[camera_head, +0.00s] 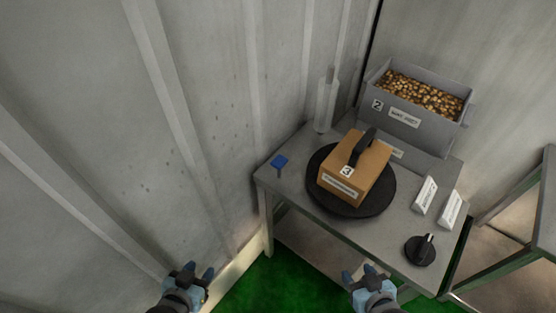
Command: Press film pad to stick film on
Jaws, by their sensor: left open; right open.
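A grey table (290,185) stands in the corner. A small blue square pad (280,161) stands on a thin stem at its left corner. A pale, see-through upright roll (326,105) stands near the back left edge. A brown box (348,187) marked 3, with a black handle on top, sits on a round black turntable (343,207). I cannot read the labels to tell which part is the film pad. My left gripper (198,270) is open and empty, low and left of the table. My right gripper (359,273) is open and empty, in front of the table's front edge.
A grey bin (398,122) marked 2, full of brown-gold pieces, stands at the back. Two white labelled blocks (438,201) and a black knob (420,250) are on the right. Another frame (520,205) stands far right. Corrugated walls close in left and back; green floor (270,287) is clear.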

